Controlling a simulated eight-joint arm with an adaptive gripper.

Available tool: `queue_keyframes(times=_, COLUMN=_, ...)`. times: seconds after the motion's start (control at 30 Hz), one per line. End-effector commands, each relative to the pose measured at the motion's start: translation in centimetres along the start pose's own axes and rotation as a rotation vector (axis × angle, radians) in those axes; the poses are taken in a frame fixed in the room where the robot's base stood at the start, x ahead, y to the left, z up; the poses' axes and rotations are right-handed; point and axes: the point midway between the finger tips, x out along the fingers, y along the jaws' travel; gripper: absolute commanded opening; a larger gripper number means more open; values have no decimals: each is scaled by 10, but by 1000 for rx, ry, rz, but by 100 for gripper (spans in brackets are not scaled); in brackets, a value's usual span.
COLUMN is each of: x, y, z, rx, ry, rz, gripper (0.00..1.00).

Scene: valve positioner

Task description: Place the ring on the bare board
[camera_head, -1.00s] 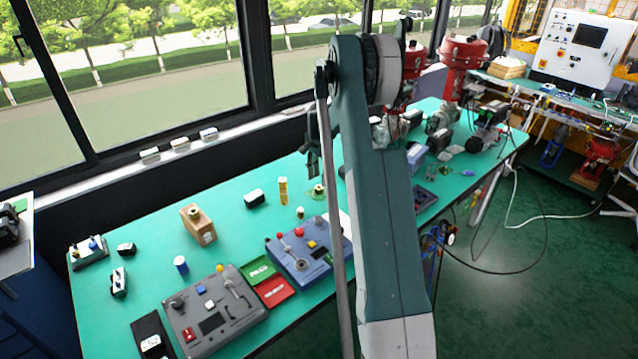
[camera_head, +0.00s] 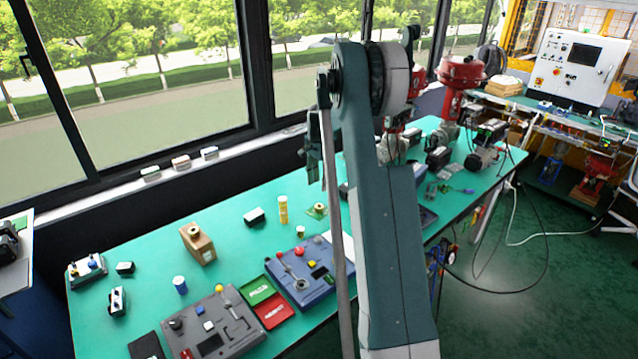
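My gripper (camera_head: 315,178) hangs over the far side of the green table, left of my upper arm. It is small and partly hidden, and I cannot tell whether its fingers are open or shut. Below it on the table is a small yellow-green piece (camera_head: 318,209) with a round, ring-like top; I cannot tell for certain that it is the ring. A blue panel board (camera_head: 318,285) with knobs and a grey panel board (camera_head: 235,338) with a lever lie at the front of the table. I cannot make out which board is the bare one.
A green tray (camera_head: 254,287) and a red tray (camera_head: 273,311) lie between the panels. A brown block (camera_head: 198,245), a yellow cylinder (camera_head: 283,210), a black-and-white box (camera_head: 254,216) and a blue can (camera_head: 180,285) stand on the table. My arm hides part of its middle.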

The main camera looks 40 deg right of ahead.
Motion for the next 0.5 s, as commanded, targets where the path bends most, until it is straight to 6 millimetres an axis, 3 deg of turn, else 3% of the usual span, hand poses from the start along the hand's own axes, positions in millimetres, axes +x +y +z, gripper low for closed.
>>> queue_keyframes(times=0.33, x=-2, y=0, z=2, rx=-3, ry=1, rz=-1, gripper=37)
queue_keyframes(times=0.5, x=-13, y=1, z=12, rx=-26, ry=5, rz=-9, gripper=37)
